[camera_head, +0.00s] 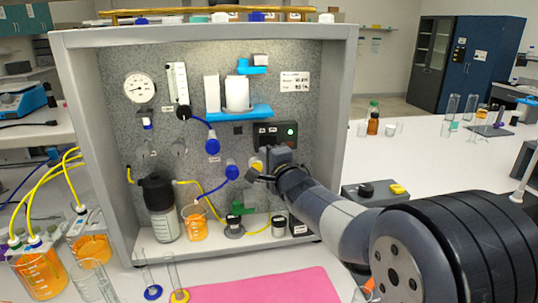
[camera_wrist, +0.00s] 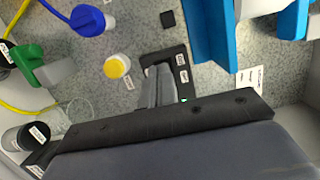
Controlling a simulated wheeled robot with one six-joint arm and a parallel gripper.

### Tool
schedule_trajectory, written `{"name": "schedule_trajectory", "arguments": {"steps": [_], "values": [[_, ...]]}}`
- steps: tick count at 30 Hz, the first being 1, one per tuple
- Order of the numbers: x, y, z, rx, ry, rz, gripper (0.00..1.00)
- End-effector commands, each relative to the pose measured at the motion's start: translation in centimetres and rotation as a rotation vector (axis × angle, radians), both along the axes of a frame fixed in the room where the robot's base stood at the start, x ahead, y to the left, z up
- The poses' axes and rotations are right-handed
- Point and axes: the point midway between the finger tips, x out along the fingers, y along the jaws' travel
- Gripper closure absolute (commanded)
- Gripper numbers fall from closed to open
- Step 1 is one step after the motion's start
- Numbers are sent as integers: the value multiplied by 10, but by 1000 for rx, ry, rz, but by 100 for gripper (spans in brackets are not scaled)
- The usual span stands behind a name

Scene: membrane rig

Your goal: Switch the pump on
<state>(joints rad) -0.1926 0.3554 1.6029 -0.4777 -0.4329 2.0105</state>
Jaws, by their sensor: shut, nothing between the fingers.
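A black switch box (camera_head: 265,128) with two small labels is on the grey speckled back panel of the rig. A green lamp shows lit at its right side. My gripper (camera_head: 278,155) is in front of the lower part of this box and hides part of it. In the wrist view, my gripper (camera_wrist: 157,88) is shut and empty, its fingertips over the black box (camera_wrist: 178,62). The switch itself is hidden, and I cannot tell whether the fingertips touch it. The pump cannot be made out for sure.
A yellow knob (camera_wrist: 117,66) and a blue valve (camera_wrist: 87,20) are beside the box. A blue shelf (camera_head: 238,111) with white cartridges is above it.

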Motion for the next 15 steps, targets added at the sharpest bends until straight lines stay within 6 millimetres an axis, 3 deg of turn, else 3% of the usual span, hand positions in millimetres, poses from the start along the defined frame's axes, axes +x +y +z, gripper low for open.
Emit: {"name": "schedule_trajectory", "arguments": {"steps": [9,15], "values": [[-50,0,-2,0,0,1,100],[-73,0,-2,-1,2,1,100]]}}
